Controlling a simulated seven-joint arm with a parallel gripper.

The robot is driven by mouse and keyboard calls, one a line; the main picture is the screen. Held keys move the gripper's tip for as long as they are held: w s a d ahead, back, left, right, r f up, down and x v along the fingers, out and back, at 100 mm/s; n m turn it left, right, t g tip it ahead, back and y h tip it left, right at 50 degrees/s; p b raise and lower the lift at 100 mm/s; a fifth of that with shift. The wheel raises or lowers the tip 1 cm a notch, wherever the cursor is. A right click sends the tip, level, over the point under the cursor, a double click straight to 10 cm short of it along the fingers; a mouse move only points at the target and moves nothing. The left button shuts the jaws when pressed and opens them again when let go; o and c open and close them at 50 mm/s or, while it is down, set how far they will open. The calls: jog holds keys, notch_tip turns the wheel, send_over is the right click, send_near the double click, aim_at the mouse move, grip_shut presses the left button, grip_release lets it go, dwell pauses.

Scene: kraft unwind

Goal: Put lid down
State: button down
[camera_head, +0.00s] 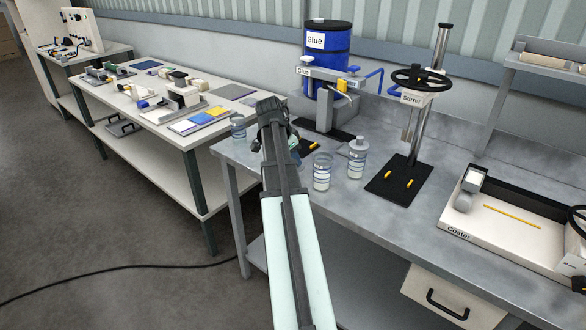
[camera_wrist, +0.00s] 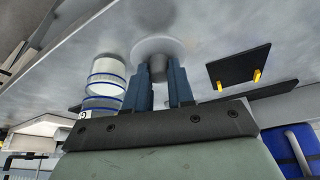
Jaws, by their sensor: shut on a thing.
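My gripper (camera_wrist: 162,88) is shut on the knob of a round grey lid (camera_wrist: 158,48) in the wrist view. The lid's disc is close over the grey bench top; I cannot tell whether it touches. In the head view my gripper (camera_head: 278,128) is over the bench's left end, and my arm hides the lid there. A clear jar with blue bands (camera_wrist: 107,80) is beside the fingers in the wrist view. In the head view an open jar (camera_head: 322,173) stands right of my gripper, a lidded jar (camera_head: 357,158) farther right, and another jar (camera_head: 238,128) to the left.
A glue drum (camera_head: 327,60) and its dispenser stand behind. A black plate with yellow pegs (camera_wrist: 239,67) is near the lid. The stirrer (camera_head: 412,85) and coater (camera_head: 510,225) are to the right. A white table (camera_head: 150,135) with parts is at left.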

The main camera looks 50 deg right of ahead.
jog(key=shift+f, duration=1.95)
jog(key=shift+f, duration=0.15)
jog(key=c, duration=1)
grip_release()
jog(key=v, duration=1.2)
